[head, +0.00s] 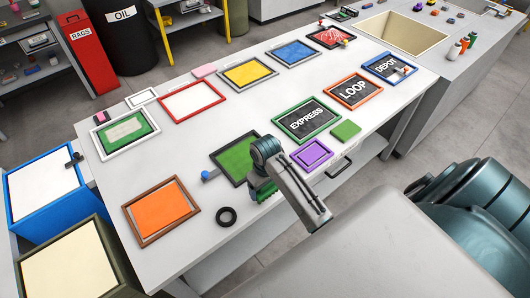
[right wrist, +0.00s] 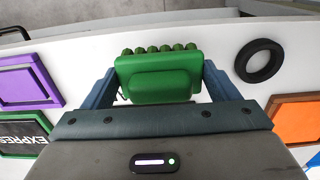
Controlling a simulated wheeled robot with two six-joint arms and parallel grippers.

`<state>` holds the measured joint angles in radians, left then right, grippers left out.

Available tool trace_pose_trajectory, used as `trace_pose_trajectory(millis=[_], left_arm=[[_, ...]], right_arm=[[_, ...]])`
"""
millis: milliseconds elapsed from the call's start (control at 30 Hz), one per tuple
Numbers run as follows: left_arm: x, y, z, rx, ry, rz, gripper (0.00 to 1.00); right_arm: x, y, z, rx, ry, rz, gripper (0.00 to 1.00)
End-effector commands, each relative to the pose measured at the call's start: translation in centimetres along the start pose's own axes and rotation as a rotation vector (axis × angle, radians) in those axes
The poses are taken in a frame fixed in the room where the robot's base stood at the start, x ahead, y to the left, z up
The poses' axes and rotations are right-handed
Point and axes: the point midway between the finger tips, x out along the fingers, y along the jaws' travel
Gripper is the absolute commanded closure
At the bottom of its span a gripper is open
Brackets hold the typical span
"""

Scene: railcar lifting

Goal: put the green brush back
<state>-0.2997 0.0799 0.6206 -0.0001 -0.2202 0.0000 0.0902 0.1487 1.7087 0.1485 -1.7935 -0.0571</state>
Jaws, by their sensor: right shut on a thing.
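The green brush (right wrist: 158,78) sits between the two fingers of my right gripper (right wrist: 160,82) in the right wrist view, with its row of knobbly green tufts along the far side. In the head view the right gripper (head: 262,187) is low over the front part of the white table, and only a bit of the green brush (head: 266,194) shows under it. I cannot tell whether the brush touches the table. A dark-framed green panel (head: 232,158) lies just behind the gripper, partly hidden by my arm. My left gripper is not in view.
A black ring (head: 226,217) and an orange framed panel (head: 161,210) lie left of the gripper. A purple tile (head: 314,154), a green tile (head: 346,130) and the EXPRESS board (head: 306,119) lie to the right. A blue ball-ended item (head: 207,175) lies near the green panel.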

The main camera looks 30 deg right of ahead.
Motion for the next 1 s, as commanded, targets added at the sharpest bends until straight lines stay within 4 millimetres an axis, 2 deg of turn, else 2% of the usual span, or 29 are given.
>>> trace_pose_trajectory(millis=[33,300,533,933,967,1000], left_arm=[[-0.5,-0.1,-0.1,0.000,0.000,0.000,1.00],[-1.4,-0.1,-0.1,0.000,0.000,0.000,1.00],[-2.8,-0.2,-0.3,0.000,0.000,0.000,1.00],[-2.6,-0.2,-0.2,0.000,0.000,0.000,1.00],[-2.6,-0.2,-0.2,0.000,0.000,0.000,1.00],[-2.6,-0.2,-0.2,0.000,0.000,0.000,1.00]], right_arm=[[-0.2,0.6,-0.7,0.001,0.000,0.002,0.37],[0.3,1.8,-2.5,0.000,-0.002,0.000,0.37],[3.4,1.7,-2.3,0.000,-0.002,0.000,0.37],[4.1,1.7,-2.3,-0.001,0.001,0.000,0.37],[4.1,1.7,-2.3,-0.001,0.001,0.000,0.13],[4.1,1.7,-2.3,-0.001,0.001,0.000,0.05]])
